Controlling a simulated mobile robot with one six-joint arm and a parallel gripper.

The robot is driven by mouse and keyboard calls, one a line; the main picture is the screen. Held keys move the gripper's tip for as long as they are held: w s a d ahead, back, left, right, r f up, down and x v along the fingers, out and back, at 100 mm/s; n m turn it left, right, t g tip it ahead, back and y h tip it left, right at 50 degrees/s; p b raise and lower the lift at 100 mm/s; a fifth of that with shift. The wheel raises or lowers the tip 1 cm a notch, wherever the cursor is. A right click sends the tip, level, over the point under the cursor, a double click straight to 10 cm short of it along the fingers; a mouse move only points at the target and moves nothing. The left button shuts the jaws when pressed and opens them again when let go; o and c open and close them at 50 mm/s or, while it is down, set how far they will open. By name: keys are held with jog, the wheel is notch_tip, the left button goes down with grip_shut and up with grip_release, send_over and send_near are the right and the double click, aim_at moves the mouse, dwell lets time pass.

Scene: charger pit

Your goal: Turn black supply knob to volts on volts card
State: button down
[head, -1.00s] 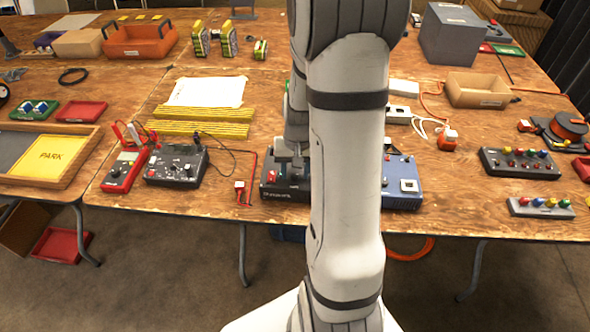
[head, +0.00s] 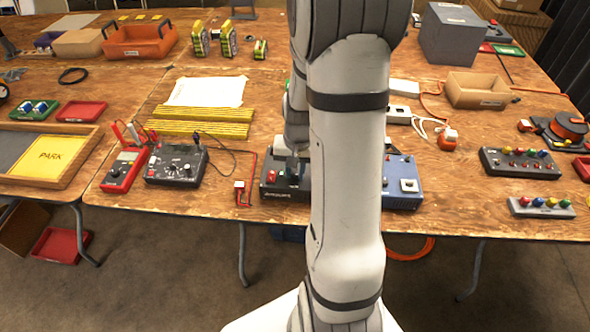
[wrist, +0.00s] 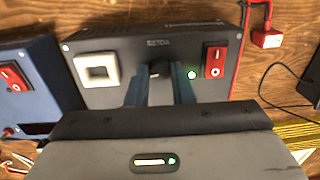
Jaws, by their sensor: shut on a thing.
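The black supply (head: 268,190) stands near the table's front edge, partly behind my arm; it also shows in the wrist view (wrist: 115,97). Its black knob (wrist: 159,67) is between my fingers, largely covered by them, so its pointer setting cannot be read. My gripper (wrist: 159,77) is shut on the knob from above; it also shows in the head view (head: 292,177). I cannot make out a volts card.
A blue box (head: 402,196) with a red switch stands close beside the supply. A red plug on a lead (head: 240,187) and a dark meter box (head: 176,166) lie to its left. Yellow strips (head: 205,129) and a white sheet (head: 205,92) lie behind.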

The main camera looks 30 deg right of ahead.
aim_at(297, 174)
jog(key=shift+m, duration=0.3)
jog(key=c, duration=1.3)
grip_release()
jog(key=shift+o, duration=0.2)
jog(key=shift+r, duration=0.1)
notch_tip(297, 174, up, 8)
jog(key=shift+s+d+f, duration=0.15)
jog(key=s+a+r+n+t+p, duration=0.1)
jog(key=s+a+r+n+t, duration=0.1)
jog(key=s+a+r+n, duration=0.5)
jog(key=s+a+r, duration=0.4)
jog(key=s+a, duration=0.1)
jog(key=a, duration=0.1)
jog(key=shift+h+p, duration=0.3)
jog(key=shift+p, duration=0.1)
jog(key=shift+s, duration=0.1)
